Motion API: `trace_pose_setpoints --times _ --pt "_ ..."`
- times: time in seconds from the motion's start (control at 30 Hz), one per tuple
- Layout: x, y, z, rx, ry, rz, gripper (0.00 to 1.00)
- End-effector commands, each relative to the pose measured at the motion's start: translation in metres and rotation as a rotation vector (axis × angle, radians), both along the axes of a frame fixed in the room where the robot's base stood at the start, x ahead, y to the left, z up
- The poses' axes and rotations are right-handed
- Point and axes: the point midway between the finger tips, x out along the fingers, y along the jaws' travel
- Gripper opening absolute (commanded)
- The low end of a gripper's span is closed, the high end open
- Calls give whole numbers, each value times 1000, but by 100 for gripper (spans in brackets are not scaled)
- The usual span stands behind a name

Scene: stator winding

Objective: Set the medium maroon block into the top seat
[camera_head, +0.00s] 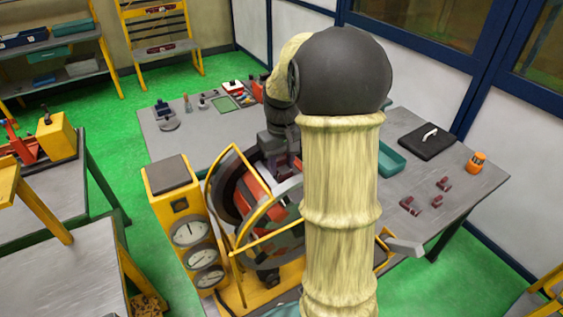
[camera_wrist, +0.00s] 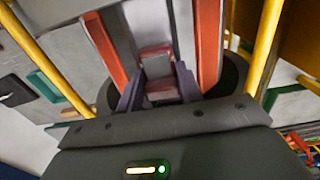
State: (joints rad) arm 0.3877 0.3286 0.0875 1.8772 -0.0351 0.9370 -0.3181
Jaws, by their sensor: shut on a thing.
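In the wrist view a maroon block (camera_wrist: 162,90) with a grey middle sits between the two fingers of my gripper (camera_wrist: 159,84), which is shut on it. Beyond it is a grey gap of the stator (camera_wrist: 148,17), with an orange-red strip on each side. The block lines up roughly with this gap; I cannot tell whether it touches the seat. In the head view my gripper (camera_head: 284,158) is at the upper part of the round stator (camera_head: 251,196). My arm hides the stator's right side, and the held block is not clear there.
Several smaller maroon pieces (camera_head: 409,206) lie on the right of the grey table (camera_head: 465,178). A teal tray (camera_head: 391,160), a black pad (camera_head: 427,141) and an orange holder (camera_head: 477,162) are nearby. Yellow guard bars (camera_head: 268,236) curve around the stator, beside a gauge box (camera_head: 188,230).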

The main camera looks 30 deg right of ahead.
Motion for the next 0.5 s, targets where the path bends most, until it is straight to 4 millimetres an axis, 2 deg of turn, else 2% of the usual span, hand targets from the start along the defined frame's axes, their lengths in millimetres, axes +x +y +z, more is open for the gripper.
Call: trace_pose_setpoints --times 0.2,0.23,0.3,0.33,0.37,0.5 --pt "0 0 -3 0 -1 0 0" --pt "0 0 -3 0 -1 0 40" --pt "0 0 -3 0 -1 0 54" --pt "0 0 -3 0 -1 0 60" --pt "0 0 -3 0 -1 0 61" --pt "0 0 -3 0 0 0 61"
